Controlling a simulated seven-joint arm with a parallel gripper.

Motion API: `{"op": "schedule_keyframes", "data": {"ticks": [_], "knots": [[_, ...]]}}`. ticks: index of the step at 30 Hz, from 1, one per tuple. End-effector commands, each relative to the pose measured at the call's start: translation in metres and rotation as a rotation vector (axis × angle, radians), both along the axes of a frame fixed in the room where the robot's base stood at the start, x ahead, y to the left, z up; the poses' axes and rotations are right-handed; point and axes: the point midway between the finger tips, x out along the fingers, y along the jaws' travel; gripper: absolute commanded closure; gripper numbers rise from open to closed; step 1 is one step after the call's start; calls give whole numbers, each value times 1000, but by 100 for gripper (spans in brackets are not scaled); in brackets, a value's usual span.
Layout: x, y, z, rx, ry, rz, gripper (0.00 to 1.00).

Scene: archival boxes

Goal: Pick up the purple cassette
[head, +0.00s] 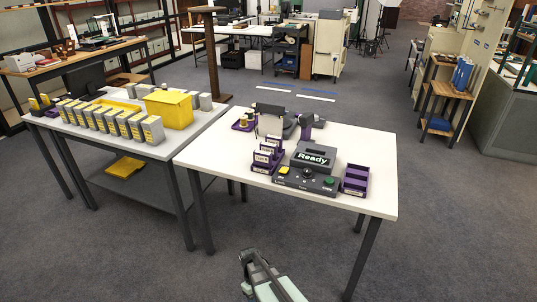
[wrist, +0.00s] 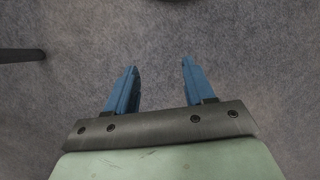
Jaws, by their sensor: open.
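My gripper (wrist: 160,66) is open, with two blue fingers spread apart and nothing between them. In the head view my arm shows at the bottom centre, in front of the white table (head: 220,157). Several purple items sit on that table: a rack (head: 265,160) with white-labelled pieces, an open divided tray (head: 355,182) at the right, and a small purple tray (head: 242,125) at the back left. I cannot tell which purple piece is the cassette.
A dark grey device (head: 308,182) with a "Ready" display and coloured buttons stands on the white table. A second table at the left holds a row of grey-and-yellow boxes (head: 125,122) and a yellow bin (head: 168,108). The carpet in front of the tables is clear.

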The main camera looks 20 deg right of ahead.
Motion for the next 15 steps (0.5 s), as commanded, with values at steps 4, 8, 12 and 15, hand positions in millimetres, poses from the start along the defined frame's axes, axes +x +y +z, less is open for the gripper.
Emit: {"op": "schedule_keyframes", "data": {"ticks": [4, 8, 12, 15], "knots": [[58, -10, 27, 24, -43, 61, 47], [101, -19, 55, 42, -76, 117, 47], [146, -29, 90, 60, -111, 179, 47], [177, -36, 118, 71, -135, 221, 47]]}}
